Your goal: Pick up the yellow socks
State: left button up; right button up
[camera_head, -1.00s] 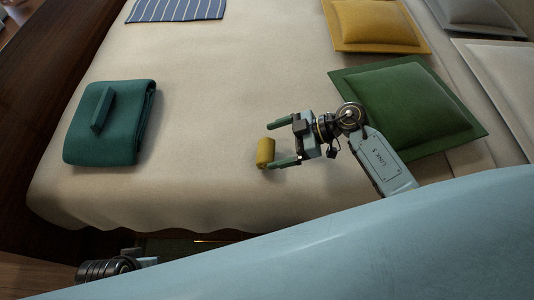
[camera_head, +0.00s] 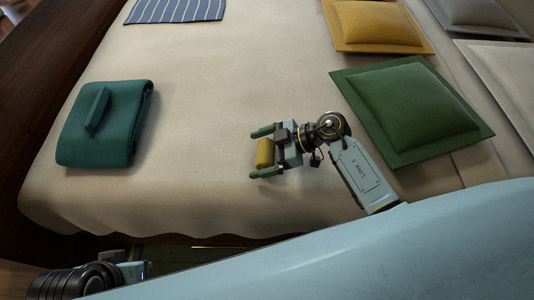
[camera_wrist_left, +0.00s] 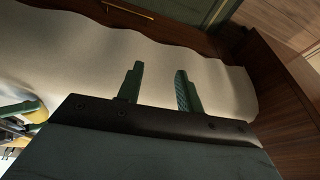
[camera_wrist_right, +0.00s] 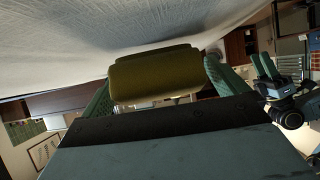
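The yellow socks (camera_head: 264,153) are a small rolled bundle on the cream bed cover. They lie between the two green fingers of my right gripper (camera_head: 262,152), which stand apart on either side of them. In the right wrist view the socks (camera_wrist_right: 154,74) fill the space between the fingers; a gap shows by the right finger, and contact on the left cannot be told. My left gripper shows in the left wrist view (camera_wrist_left: 158,88), with its fingers apart and nothing between them, low beside the bed. In the head view only part of my left arm shows at the lower left.
A folded teal cloth (camera_head: 128,145) lies on the bed's left side. A green cushion (camera_head: 415,108) lies right of my right arm, with a yellow cushion (camera_head: 372,25) beyond. A striped blue cloth (camera_head: 176,10) lies at the top. The middle of the bed (camera_head: 235,75) is clear.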

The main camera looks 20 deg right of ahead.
jog(key=c, duration=1)
